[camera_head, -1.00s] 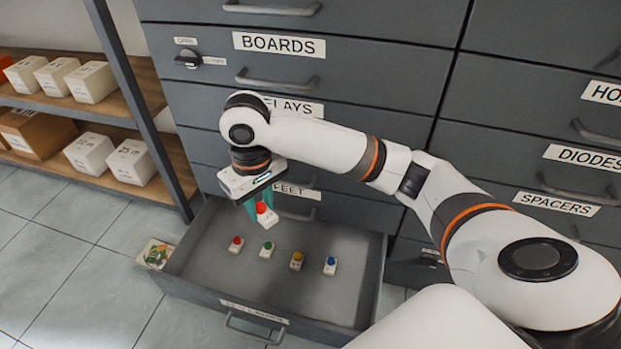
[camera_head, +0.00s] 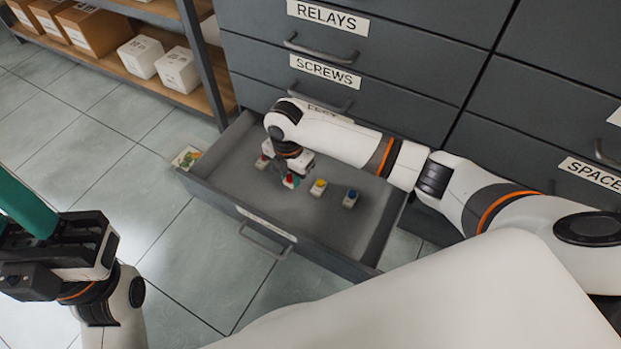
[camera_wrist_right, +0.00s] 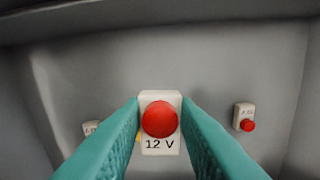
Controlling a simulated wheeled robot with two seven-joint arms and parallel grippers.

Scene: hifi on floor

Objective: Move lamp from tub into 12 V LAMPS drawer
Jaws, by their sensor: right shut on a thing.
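My right gripper (camera_head: 290,178) is shut on a white lamp with a red cap (camera_wrist_right: 160,120); its face reads "12 V". The gripper is low inside the open drawer (camera_head: 330,256), whose front label is too blurred to read. I cannot tell whether the held lamp touches the drawer floor. Another red-capped lamp (camera_head: 262,162) stands to its left, and a yellow one (camera_head: 319,187) and a blue one (camera_head: 350,198) to its right. The green one is not visible in the head view. My left gripper (camera_head: 28,210) is at the left edge, away from the drawer; its opening is unclear. No tub shows.
Closed cabinet drawers labelled RELAYS (camera_head: 327,17) and SCREWS (camera_head: 325,71) rise behind the open drawer. A shelf with boxes (camera_head: 178,68) stands at back left. A small picture card (camera_head: 187,157) lies beside the drawer. The tiled floor in front is clear.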

